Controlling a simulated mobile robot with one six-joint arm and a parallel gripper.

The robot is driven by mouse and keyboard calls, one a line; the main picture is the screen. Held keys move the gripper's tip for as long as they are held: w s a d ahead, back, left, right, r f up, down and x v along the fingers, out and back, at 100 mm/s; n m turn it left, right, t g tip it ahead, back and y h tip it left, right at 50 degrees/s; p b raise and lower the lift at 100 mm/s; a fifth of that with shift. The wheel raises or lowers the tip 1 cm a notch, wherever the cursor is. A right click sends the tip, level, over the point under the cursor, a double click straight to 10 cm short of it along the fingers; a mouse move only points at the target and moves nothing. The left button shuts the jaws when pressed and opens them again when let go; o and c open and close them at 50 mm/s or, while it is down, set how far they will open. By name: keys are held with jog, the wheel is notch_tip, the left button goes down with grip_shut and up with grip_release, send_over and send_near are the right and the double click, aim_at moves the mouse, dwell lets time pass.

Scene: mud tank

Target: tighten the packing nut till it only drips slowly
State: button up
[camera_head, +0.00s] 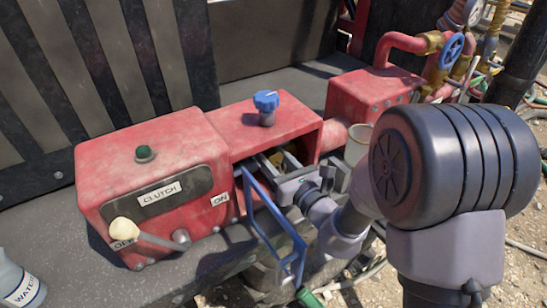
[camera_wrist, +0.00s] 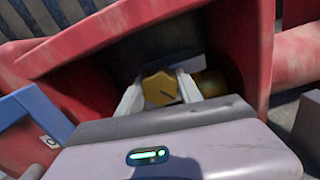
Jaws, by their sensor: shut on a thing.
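The packing nut (camera_wrist: 160,89) is a brass hexagon with a dark line on its face, inside the red housing in the wrist view. My gripper (camera_wrist: 160,92) is shut on it, one pale finger on each side. In the head view my gripper (camera_head: 284,165) reaches into the open front of the red housing (camera_head: 270,119). The nut is mostly hidden there by my fingers and the shadow. I cannot make out any drip in either view.
A blue frame (camera_head: 272,226) hangs close left of my gripper. A clutch box (camera_head: 150,165) with a cream-knobbed lever (camera_head: 125,230) is at left. A blue-topped knob (camera_head: 266,106) stands on the housing. Red pipes and a blue valve wheel (camera_head: 452,50) are behind. A water bottle (camera_head: 20,283) is lower left.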

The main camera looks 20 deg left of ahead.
jog(key=shift+m+p, duration=0.3)
jog(key=m+p, duration=0.2)
jog(key=m, duration=0.1)
jog(key=shift+r+p, duration=0.15)
jog(key=shift+p, duration=0.25)
jog(key=shift+m+p, duration=1.15)
jog(key=shift+m, duration=0.65)
jog(key=o, duration=1.4)
jog(key=shift+c, duration=0.2)
